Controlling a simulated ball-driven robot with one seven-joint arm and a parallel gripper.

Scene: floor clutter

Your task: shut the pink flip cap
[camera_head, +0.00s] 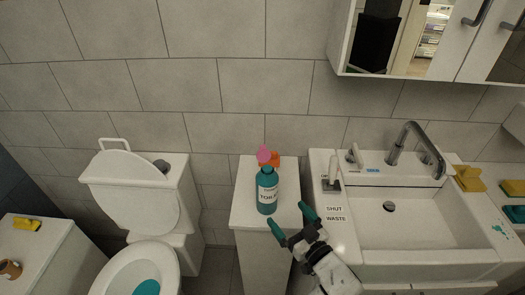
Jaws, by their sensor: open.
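A teal bottle (267,192) with a dark label stands upright on a narrow white cabinet (245,214). A pink flip cap (263,153) shows above the bottle's top and looks raised, though its hinge is too small to make out. An orange thing (273,159) is right beside the pink cap, partly behind the bottle's top. My gripper (290,220) has teal fingertips spread apart. It is empty, in front of and a little below the bottle, to its lower right, apart from the cap.
A white sink (400,215) with a tall faucet (405,140) is on the right, with signs on its left edge. A toilet (135,200) with its lid up is on the left. A mirrored cabinet (400,35) hangs at the upper right. Yellow things (468,178) lie right of the sink.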

